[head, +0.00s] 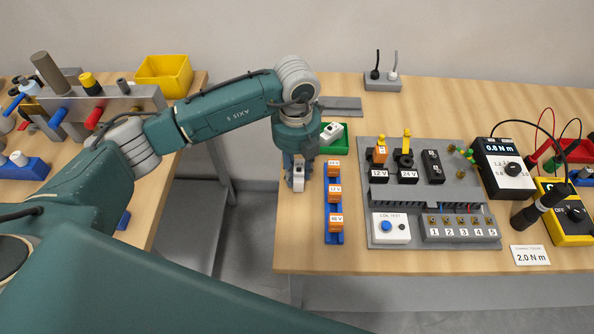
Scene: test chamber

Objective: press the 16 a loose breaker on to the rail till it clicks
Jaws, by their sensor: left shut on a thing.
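My left gripper (297,172) points down over the left edge of the right-hand table. It is shut on a small light grey and white block (298,183), mostly hidden by the fingers; I cannot read a rating on it, so I cannot tell whether it is the 16 A breaker. A white breaker-like piece (331,131) lies in a green tray (338,146), just right of the gripper. A flat grey strip (341,103) lies behind the wrist; I cannot tell whether it is the rail. My right gripper is out of view.
A blue rack (334,238) with orange voltage-labelled blocks stands close right of the gripper. Beyond it is a grey board (375,160) with relays and terminals. A torque tester (511,177) and yellow meter (571,232) stand far right. A floor gap separates the tables.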

